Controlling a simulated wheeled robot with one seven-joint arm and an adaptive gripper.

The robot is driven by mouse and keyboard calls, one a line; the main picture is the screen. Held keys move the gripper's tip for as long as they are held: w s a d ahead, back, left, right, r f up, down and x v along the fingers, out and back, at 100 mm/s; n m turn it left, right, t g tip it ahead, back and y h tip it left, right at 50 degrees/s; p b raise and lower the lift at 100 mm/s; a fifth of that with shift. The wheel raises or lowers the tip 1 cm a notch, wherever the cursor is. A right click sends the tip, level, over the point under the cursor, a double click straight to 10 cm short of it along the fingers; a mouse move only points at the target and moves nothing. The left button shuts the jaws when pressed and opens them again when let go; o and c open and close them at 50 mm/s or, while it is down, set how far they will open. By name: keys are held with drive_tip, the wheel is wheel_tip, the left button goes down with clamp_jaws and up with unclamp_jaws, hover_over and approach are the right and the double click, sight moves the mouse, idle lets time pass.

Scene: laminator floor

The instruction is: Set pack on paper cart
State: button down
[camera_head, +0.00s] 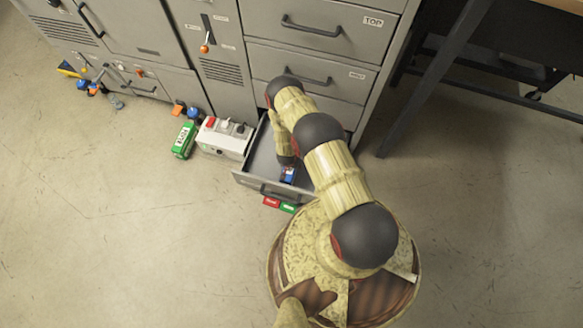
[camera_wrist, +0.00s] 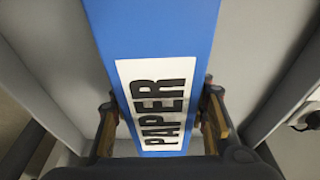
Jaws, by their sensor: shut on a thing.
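A blue pack with a white label reading PAPER (camera_wrist: 180,30) fills the middle of the wrist view. My gripper (camera_wrist: 161,118) has a finger on each side of it and is shut on it. In the head view the pack (camera_head: 288,174) shows small and blue inside an open grey drawer (camera_head: 262,190), partly hidden by my arm. I cannot tell whether it touches the drawer floor.
Grey cabinets (camera_head: 300,55) stand behind the drawer. Left of it are a pale switch box (camera_head: 222,138) and a green labelled box (camera_head: 184,139). Red (camera_head: 271,202) and green (camera_head: 289,208) pieces show at the drawer front.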

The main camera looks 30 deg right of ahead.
drive_tip(key=shift+x, duration=0.85)
drive_tip(key=shift+a+f, duration=0.15)
drive_tip(key=c, duration=1)
unclamp_jaws()
drive_tip(key=shift+s, duration=0.15)
